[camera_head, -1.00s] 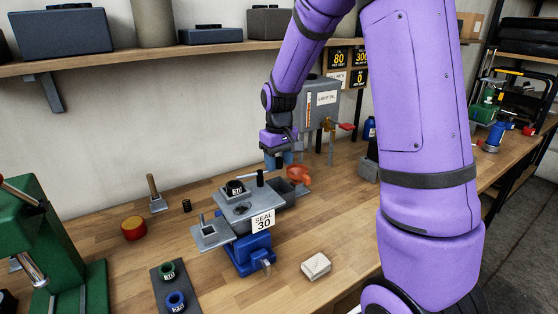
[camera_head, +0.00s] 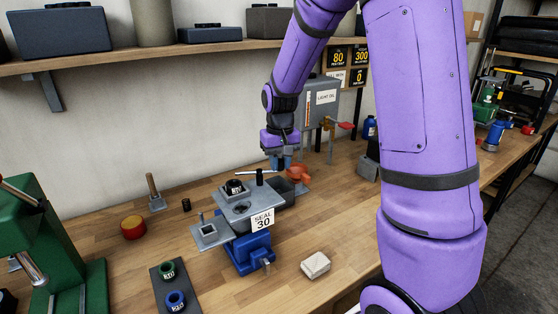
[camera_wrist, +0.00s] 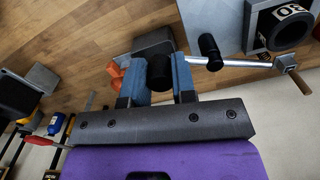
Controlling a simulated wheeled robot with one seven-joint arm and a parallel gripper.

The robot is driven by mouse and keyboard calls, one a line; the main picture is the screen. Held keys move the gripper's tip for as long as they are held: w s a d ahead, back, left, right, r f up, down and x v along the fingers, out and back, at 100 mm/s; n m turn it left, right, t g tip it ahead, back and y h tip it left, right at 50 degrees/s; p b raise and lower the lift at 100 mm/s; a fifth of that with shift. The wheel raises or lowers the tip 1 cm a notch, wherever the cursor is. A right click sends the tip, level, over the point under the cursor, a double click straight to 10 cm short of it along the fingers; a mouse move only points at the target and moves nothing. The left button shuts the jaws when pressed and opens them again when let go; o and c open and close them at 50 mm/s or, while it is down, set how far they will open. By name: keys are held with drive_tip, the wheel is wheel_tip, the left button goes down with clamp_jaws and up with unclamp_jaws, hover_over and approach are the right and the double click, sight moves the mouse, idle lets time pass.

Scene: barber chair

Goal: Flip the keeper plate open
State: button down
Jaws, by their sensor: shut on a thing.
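The grey bench fixture carries a flat top plate (camera_head: 238,208) with a black ring marked 30 (camera_head: 235,187) and a SEAL 30 label (camera_head: 263,220). A smaller grey plate (camera_head: 209,234) with a short post sits lower at its left. I cannot tell for certain which part is the keeper plate. My gripper (camera_head: 280,164) is at the fixture's back right. In the wrist view its blue fingers (camera_wrist: 160,78) are shut on a black cylindrical grip (camera_wrist: 160,68). A silver rod (camera_wrist: 235,63) runs sideways from there, past a black knob (camera_wrist: 210,50).
A blue vise (camera_head: 250,254) is under the fixture. An orange funnel (camera_head: 299,174) and an oil tank (camera_head: 318,105) stand near my gripper. A green press (camera_head: 60,250) is at the left. A pale block (camera_head: 316,265) lies in front; bench around it is clear.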

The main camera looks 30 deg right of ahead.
drive_tip(key=shift+s+a+m, duration=0.5)
drive_tip(key=shift+a+m, duration=0.05)
drive_tip(key=shift+m, duration=1)
drive_tip(key=shift+s+a+m, duration=0.45)
drive_tip(key=shift+a+m, duration=0.15)
drive_tip(key=shift+m, duration=0.9)
drive_tip(key=shift+s+a+m, duration=0.5)
drive_tip(key=shift+a+m, duration=0.05)
drive_tip(key=shift+m, duration=1)
drive_tip(key=c, duration=0.9)
unclamp_jaws()
drive_tip(key=shift+c, duration=0.2)
wheel_tip(320, 180, up, 11)
drive_tip(key=shift+f, duration=0.1)
